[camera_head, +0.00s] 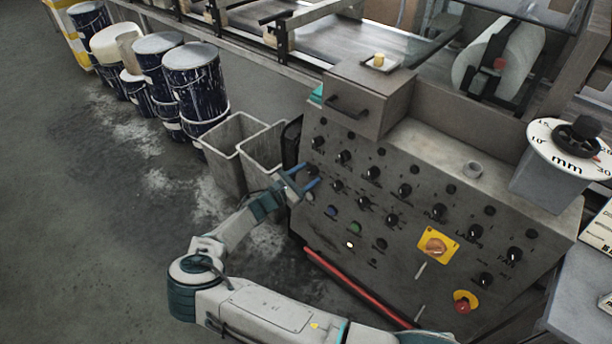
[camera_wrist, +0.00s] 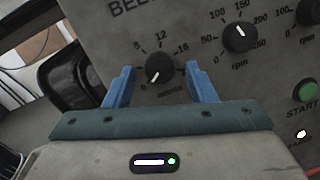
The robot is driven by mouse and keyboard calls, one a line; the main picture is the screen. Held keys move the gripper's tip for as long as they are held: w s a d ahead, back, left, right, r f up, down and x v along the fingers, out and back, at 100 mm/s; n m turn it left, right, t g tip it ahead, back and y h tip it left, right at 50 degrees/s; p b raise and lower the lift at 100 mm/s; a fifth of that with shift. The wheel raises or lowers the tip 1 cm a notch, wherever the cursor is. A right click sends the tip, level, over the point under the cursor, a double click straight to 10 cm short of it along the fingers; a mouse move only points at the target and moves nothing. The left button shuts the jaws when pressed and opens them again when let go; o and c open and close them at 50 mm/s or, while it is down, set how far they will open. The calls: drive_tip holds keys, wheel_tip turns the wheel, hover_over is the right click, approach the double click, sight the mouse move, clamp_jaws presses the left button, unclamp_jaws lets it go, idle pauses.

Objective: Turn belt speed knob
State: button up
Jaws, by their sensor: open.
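In the head view my gripper (camera_head: 302,182) is at the left end of the control panel (camera_head: 395,262), and the knob is hard to pick out there.
A second knob (camera_wrist: 240,36) with an rpm scale and a green START button (camera_wrist: 306,92) lie to the right. The head view shows a red emergency button (camera_head: 463,306), a yellow-plated switch (camera_head: 437,246), grey bins (camera_head: 233,135) left of the panel and paint drums (camera_head: 195,80). The floor at left is clear.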

drive_tip(key=c, duration=1)
